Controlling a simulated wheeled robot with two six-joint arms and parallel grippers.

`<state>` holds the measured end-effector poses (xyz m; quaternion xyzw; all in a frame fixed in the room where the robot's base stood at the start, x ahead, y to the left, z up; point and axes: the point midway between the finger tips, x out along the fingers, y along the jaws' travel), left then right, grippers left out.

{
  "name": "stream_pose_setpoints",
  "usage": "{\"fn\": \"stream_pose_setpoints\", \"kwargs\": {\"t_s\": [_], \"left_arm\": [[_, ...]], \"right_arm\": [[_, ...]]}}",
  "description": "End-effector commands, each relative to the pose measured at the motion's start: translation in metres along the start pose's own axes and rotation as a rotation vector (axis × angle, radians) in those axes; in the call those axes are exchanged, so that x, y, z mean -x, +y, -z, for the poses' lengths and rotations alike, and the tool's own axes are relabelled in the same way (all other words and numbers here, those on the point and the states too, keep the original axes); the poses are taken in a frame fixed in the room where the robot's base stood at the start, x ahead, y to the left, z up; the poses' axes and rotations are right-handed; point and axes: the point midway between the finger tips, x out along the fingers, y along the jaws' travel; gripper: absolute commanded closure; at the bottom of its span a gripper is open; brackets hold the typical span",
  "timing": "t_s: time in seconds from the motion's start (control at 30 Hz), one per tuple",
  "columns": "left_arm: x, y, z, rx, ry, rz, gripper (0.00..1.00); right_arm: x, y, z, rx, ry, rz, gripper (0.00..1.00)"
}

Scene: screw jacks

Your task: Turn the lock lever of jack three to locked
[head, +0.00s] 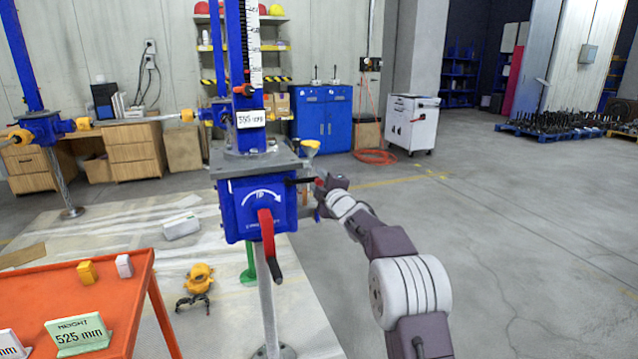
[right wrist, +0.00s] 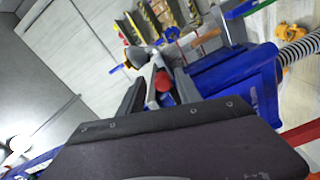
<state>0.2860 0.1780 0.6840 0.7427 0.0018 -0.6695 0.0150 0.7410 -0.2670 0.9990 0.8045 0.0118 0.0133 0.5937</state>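The jack in front of me has a blue gearbox (head: 252,208) on a post, with an arrow on its face and a red crank (head: 266,230) hanging down. Whether it is jack three I cannot read. A short dark lever (head: 298,181) with a red end sticks out from its right side. My right gripper (head: 322,187) is at this lever's end. In the right wrist view its fingers (right wrist: 160,88) stand apart on either side of a red knob (right wrist: 163,82); contact is not clear. My left gripper is not in view.
An orange table (head: 120,300) at lower left carries a 525 mm height card (head: 78,334) and small blocks. Another blue jack (head: 40,130) stands at far left, joined by a shaft. A scale column (head: 254,45) rises above the gearbox.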

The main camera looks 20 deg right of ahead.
Motion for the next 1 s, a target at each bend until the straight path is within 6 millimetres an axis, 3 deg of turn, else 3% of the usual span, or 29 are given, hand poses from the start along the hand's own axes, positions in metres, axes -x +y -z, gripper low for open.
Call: {"fn": "stream_pose_setpoints", "kwargs": {"t_s": [0.23,0.7,1.0], "left_arm": [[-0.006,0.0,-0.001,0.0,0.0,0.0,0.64],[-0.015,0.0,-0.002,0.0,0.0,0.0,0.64],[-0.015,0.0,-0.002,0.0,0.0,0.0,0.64]], "right_arm": [[0.012,-0.003,-0.001,0.0,0.0,0.003,0.59],[0.086,0.0,0.0,0.001,-0.001,0.0,0.59],[0.091,0.0,0.0,0.001,0.0,0.0,0.59]]}}
